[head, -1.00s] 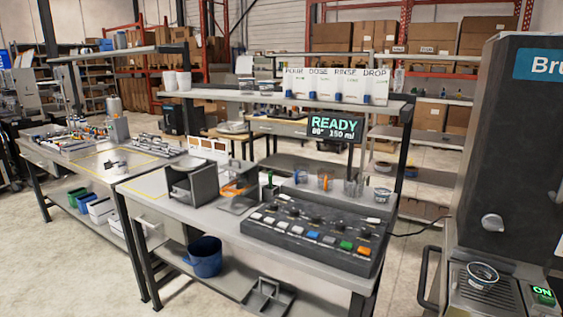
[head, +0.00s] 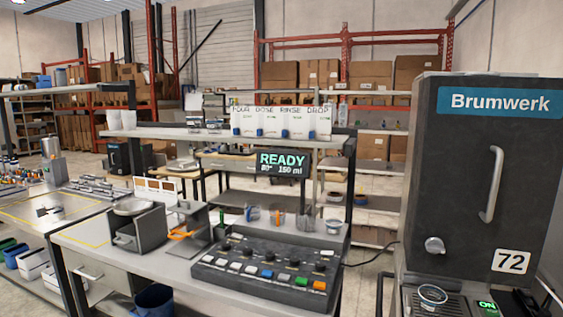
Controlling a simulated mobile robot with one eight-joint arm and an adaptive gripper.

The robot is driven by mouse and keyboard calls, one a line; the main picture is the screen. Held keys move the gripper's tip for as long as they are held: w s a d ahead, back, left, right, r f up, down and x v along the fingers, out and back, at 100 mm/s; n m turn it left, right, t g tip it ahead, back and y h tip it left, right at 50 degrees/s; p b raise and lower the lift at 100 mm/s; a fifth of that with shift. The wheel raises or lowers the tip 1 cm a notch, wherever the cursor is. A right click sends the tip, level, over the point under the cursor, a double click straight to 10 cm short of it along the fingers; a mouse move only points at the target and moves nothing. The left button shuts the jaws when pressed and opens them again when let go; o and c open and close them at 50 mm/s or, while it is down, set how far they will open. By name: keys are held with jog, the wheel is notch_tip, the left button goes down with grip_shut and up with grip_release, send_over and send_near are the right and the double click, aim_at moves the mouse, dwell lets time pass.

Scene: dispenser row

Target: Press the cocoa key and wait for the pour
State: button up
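A dark key panel (head: 215,272) lies on the bench, with a front row of white, grey, blue, green and orange keys and several knobs behind. No key label is legible, so I cannot tell which is cocoa. A display (head: 282,163) above the bench reads READY and 150 ml. To the right stands a dark Brumwerk machine (head: 470,200) marked 72, with a vertical handle and a round knob. A round cup (head: 432,296) stands at its foot beside a lit green ON sign (head: 487,307). My gripper is not recognisable in view.
The bench (head: 90,240) also holds a grey stand (head: 138,230), an orange-clipped holder (head: 185,232) and small clear cups (head: 277,215). A shelf (head: 200,135) spans above it. A blue bucket (head: 155,300) is below. A cable runs from the panel toward the machine.

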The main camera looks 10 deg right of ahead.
grip_shut()
dwell(1.2)
